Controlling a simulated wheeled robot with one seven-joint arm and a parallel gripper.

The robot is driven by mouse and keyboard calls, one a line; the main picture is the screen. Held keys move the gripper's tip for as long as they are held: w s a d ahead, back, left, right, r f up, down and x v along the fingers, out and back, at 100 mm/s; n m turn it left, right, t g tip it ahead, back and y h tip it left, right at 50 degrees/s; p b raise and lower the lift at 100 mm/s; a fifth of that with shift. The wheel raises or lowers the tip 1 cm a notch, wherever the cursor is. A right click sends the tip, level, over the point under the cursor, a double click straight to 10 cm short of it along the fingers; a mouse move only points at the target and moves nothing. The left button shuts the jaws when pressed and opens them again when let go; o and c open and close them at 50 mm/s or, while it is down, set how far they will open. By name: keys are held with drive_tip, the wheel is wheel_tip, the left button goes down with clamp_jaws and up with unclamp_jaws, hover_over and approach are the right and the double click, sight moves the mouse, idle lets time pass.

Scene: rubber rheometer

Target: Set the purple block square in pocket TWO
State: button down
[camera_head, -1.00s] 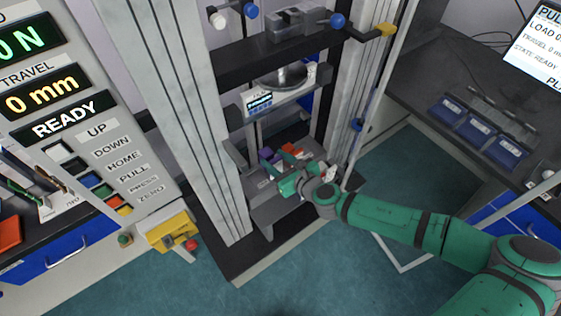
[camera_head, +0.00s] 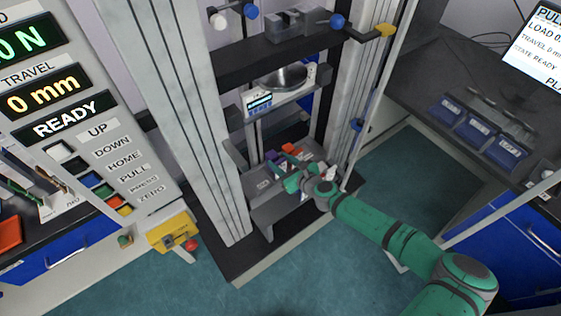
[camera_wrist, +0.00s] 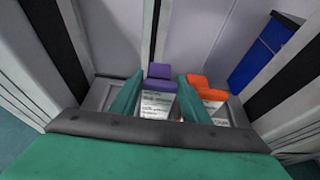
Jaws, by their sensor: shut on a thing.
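The purple block (camera_wrist: 161,77) is an L-like stepped piece between my green fingertips in the wrist view. It also shows in the head view (camera_head: 271,155), just beyond my gripper. My gripper (camera_wrist: 160,80) is shut on it, with a finger on each side. In the head view my gripper (camera_head: 286,172) is low inside the test frame, over the grey fixture (camera_head: 258,176). White labels (camera_wrist: 156,105) show below the block, but their words are too small to read. I cannot tell which pocket is TWO, nor whether the block touches a pocket floor.
An orange block (camera_wrist: 207,86) stands just right of my right finger, on the same fixture. Pale frame columns (camera_head: 190,110) rise on both sides. A scale with a round metal pan (camera_head: 283,77) sits above. A yellow box with a red knob (camera_head: 172,232) is at lower left.

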drive_tip(key=shift+f, duration=0.15)
drive_tip(key=c, duration=1.3)
unclamp_jaws()
drive_tip(key=shift+d, duration=0.1)
drive_tip(key=shift+r, duration=0.25)
drive_tip(key=v, duration=1.2)
